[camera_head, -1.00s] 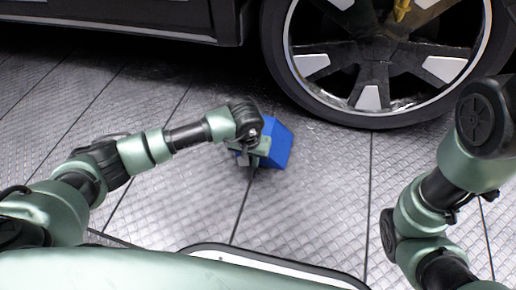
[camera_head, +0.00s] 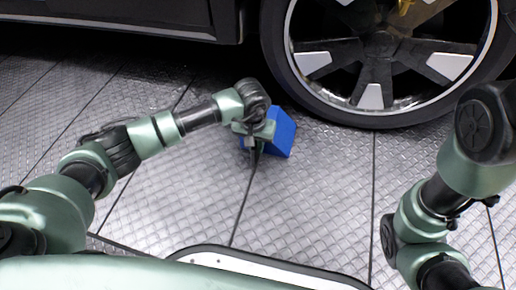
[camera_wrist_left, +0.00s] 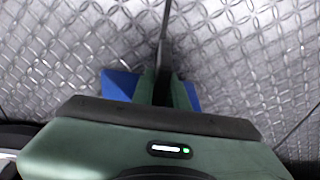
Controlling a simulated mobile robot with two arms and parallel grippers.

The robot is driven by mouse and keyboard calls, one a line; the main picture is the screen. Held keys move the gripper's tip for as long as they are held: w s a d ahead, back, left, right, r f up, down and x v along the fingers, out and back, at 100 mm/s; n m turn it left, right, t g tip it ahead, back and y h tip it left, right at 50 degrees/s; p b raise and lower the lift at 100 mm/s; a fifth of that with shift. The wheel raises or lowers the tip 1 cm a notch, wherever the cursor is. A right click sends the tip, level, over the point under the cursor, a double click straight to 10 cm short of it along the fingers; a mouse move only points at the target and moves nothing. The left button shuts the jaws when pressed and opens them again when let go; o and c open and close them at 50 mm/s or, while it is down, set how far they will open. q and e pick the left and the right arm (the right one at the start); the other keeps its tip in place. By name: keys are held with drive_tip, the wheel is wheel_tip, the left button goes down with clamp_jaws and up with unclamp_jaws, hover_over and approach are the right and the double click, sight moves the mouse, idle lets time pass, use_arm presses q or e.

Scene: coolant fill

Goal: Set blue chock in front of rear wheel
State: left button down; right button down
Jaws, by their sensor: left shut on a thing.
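The blue chock (camera_head: 282,133) is a wedge-shaped block, just left of the lower left part of the car's wheel (camera_head: 385,62) in the head view. A gap of floor shows between chock and tyre. My left gripper (camera_head: 256,142) is shut on the chock from its near left side and hides part of it. In the left wrist view the chock (camera_wrist_left: 118,84) shows on both sides of the fingers (camera_wrist_left: 163,88). I cannot tell whether the chock touches the floor. My right arm shows at the right, but its gripper is out of view.
The car's dark lower body (camera_head: 120,22) runs along the top left, low over the floor. The patterned metal floor (camera_head: 310,200) is clear in front of the wheel and between my arms.

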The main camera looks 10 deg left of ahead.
sight(276, 118)
use_arm(q)
drive_tip(key=shift+w, duration=0.8)
drive_tip(key=shift+w+d, duration=0.2)
drive_tip(key=shift+w, duration=5.3)
drive_tip(key=shift+s+d, duration=0.1)
drive_tip(key=shift+d, duration=1.55)
drive_tip(key=c, duration=1)
unclamp_jaws()
drive_tip(key=shift+a, duration=0.1)
